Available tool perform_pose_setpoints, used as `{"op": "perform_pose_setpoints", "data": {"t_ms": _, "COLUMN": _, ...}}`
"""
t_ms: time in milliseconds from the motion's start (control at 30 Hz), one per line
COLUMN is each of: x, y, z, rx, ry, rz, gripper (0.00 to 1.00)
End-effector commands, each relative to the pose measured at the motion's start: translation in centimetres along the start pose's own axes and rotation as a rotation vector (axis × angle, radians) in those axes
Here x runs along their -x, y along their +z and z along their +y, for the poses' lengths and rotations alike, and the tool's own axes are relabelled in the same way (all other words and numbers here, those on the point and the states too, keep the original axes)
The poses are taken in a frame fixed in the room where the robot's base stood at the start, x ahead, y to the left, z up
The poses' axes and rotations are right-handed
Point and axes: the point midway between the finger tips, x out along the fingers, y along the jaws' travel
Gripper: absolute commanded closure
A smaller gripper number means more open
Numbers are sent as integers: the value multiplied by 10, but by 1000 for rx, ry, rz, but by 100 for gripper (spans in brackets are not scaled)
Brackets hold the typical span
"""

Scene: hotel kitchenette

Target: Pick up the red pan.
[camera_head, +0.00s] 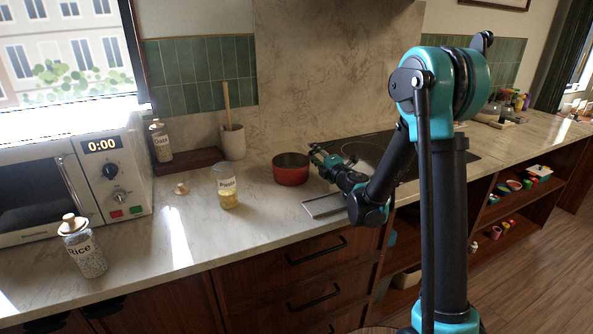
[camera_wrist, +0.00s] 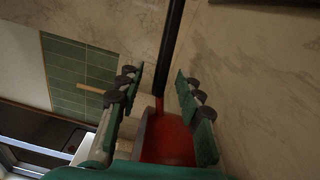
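The red pan (camera_head: 290,170) sits upright on the counter, left of the cooktop. My gripper (camera_head: 316,151) is just right of the pan at about rim height, its fingers toward the pan. In the wrist view my gripper (camera_wrist: 159,80) is open, with its two fingers well apart. The red pan (camera_wrist: 172,142) shows low between the fingers, partly hidden by the right finger and gripper body. A long black bar, seemingly the pan's handle (camera_wrist: 171,45), runs up from it through the gap. I cannot tell whether either finger touches it.
A pasta jar (camera_head: 228,190) stands left of the pan, with a utensil crock (camera_head: 232,142) behind. A flat grey plate (camera_head: 322,207) lies at the counter's front edge. The black cooktop (camera_head: 430,158) is to the right. A rice jar (camera_head: 85,255) and microwave (camera_head: 115,180) are far left.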

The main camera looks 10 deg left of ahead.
Motion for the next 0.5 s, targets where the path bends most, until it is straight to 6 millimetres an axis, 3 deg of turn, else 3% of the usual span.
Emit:
{"op": "perform_pose_setpoints", "data": {"t_ms": 233, "x": -35, "y": 3, "z": 0, "rx": 0, "ry": 0, "rz": 1, "gripper": 64}}
{"op": "perform_pose_setpoints", "data": {"t_ms": 500, "x": -38, "y": 3, "z": 0, "rx": 0, "ry": 0, "rz": 0, "gripper": 66}}
